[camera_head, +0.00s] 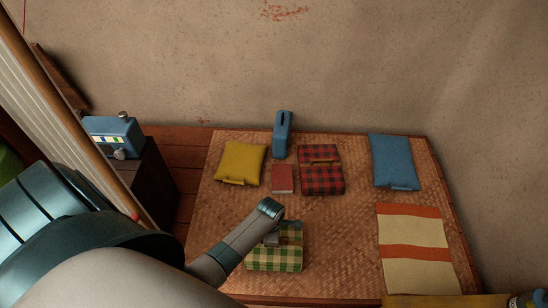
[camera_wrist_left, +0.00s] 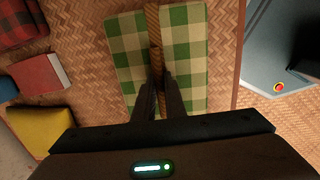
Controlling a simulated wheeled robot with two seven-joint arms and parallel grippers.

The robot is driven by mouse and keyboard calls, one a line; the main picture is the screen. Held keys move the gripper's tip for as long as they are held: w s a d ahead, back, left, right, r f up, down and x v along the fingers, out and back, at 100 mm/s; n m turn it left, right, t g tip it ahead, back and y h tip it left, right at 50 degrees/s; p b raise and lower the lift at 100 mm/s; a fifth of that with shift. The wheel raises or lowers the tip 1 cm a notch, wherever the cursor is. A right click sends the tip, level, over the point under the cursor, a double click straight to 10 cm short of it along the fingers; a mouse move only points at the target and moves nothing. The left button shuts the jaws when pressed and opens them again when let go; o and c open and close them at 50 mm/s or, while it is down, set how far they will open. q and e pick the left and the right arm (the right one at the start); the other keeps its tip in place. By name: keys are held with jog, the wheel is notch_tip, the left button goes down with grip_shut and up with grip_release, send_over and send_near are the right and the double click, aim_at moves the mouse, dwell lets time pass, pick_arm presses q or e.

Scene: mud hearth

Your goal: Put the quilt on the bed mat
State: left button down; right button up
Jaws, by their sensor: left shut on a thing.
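The green-and-cream checked folded quilt (camera_head: 275,260), with a tan band across its middle, is over the front part of the woven bed mat (camera_head: 340,225). My left gripper (camera_head: 272,238) reaches down over it from the left. In the left wrist view, the quilt (camera_wrist_left: 186,60) lies under the two dark fingers of my left gripper (camera_wrist_left: 160,85), which are shut on its band. The gripper and wrist hide part of the quilt in the head view. I cannot tell whether its underside touches the mat. My right gripper is not in view.
On the mat are a yellow cushion (camera_head: 240,163), red book (camera_head: 283,179), blue upright object (camera_head: 283,135), red-and-black checked bundle (camera_head: 322,180), blue cushion (camera_head: 394,162) and striped cloth (camera_head: 415,240). A blue radio (camera_head: 115,137) stands left. Bare mat lies right of the quilt.

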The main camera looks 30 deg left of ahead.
pick_arm(q)
jog(key=shift+f, duration=0.5)
jog(key=c, duration=1.8)
grip_release()
jog(key=shift+f, duration=0.1)
jog(key=shift+r, duration=0.2)
jog(key=r, duration=0.8)
jog(key=s+r, duration=0.1)
jog(key=r, duration=0.2)
jog(key=shift+r, duration=0.4)
